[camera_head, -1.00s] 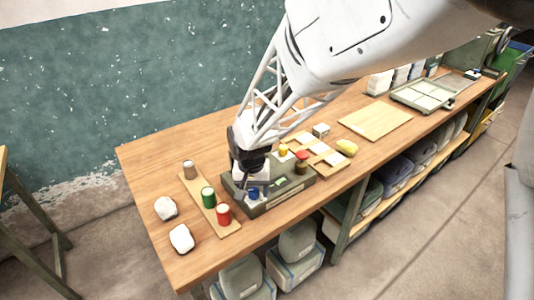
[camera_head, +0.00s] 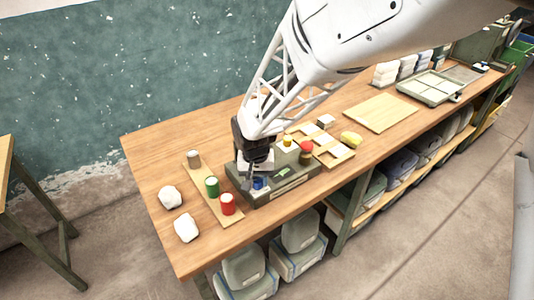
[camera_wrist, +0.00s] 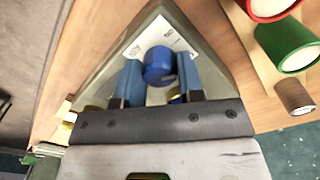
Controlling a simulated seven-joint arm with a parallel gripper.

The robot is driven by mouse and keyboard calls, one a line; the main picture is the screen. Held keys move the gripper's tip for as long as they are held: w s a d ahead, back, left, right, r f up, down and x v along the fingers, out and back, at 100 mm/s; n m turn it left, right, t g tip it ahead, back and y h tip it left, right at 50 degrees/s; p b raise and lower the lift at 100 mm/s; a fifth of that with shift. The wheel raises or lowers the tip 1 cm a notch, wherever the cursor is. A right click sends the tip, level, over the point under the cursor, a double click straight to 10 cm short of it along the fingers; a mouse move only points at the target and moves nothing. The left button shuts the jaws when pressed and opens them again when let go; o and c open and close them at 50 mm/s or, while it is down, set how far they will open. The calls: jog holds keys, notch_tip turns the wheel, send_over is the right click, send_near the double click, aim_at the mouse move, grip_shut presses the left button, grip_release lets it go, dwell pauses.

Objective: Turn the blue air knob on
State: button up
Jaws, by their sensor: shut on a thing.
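The blue air knob (camera_head: 258,183) sits at the front left end of a grey-green control box (camera_head: 290,185) on the wooden bench. In the wrist view the round blue knob (camera_wrist: 159,64) stands between my two blue finger pads, by a white printed label. My gripper (camera_wrist: 160,78) is shut on the knob, one finger on each side of it. In the head view my gripper (camera_head: 252,176) reaches down over the box's left end and partly hides it. The knob's exact angle and the label's words cannot be read.
A wooden strip left of the box carries a red can (camera_head: 228,204), a green can (camera_head: 212,187) and a grey-brown can (camera_head: 193,159). Two white lumps (camera_head: 178,212) lie at the bench's left end. A red-topped knob (camera_head: 306,147) and a yellow one (camera_head: 287,141) stand near the box's right part.

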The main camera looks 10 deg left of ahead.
aim_at(257, 180)
jog(key=shift+n, duration=2.6)
jog(key=o, duration=0.9)
jog(key=shift+s+a+r, duration=0.1)
jog(key=shift+r, duration=3.8)
